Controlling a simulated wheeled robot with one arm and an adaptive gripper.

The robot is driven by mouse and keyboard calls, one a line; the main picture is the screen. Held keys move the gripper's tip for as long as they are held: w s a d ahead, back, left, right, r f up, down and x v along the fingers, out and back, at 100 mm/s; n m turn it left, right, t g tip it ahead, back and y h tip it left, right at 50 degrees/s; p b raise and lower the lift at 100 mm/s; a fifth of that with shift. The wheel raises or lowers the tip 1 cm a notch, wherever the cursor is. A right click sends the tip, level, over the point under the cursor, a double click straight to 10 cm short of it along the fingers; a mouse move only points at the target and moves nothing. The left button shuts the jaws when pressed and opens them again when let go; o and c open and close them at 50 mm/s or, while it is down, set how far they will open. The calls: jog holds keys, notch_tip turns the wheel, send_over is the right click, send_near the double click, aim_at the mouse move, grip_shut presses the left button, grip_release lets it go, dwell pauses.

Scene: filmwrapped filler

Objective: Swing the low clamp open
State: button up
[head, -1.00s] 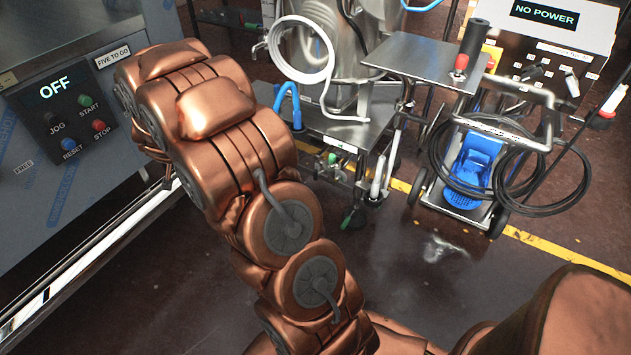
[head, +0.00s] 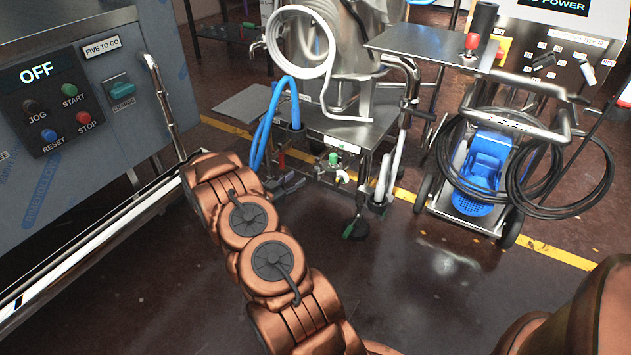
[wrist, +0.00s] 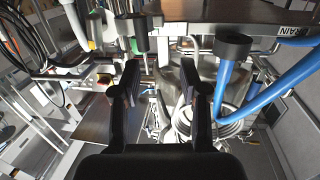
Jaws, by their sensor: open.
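My gripper (wrist: 163,90) is open in the wrist view, with two dark fingers apart and nothing between them. In the head view my arm hides it. I cannot single out the low clamp for certain in either view. Low pipework with a green valve (head: 334,159) shows under the steel cart (head: 342,128) in the head view, beyond my arm. A label ending in "RAIN" (wrist: 300,29) is at the upper right.
A steel machine with an OFF panel (head: 55,95) stands on the left. A wheeled blue pump (head: 485,165) with black hoses is at the right. A white coiled hose (head: 300,70) hangs on the cart. The floor (head: 430,290) in front is mostly clear.

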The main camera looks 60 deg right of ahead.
aim_at(314, 175)
jog(key=shift+g, duration=0.5)
jog(key=shift+s+d+f+b, duration=0.15)
jog(key=shift+s+d+b, duration=0.3)
jog(key=shift+d, duration=0.9)
jog(key=shift+s+d+f+b, duration=0.2)
jog(key=shift+s+d, duration=0.45)
jog(key=shift+d, duration=0.7)
jog(key=shift+s+d+f+b, duration=0.15)
jog(key=shift+s+d+b, duration=0.3)
jog(key=shift+d, duration=0.9)
jog(key=shift+s, duration=0.1)
jog(key=shift+c, duration=0.3)
grip_shut()
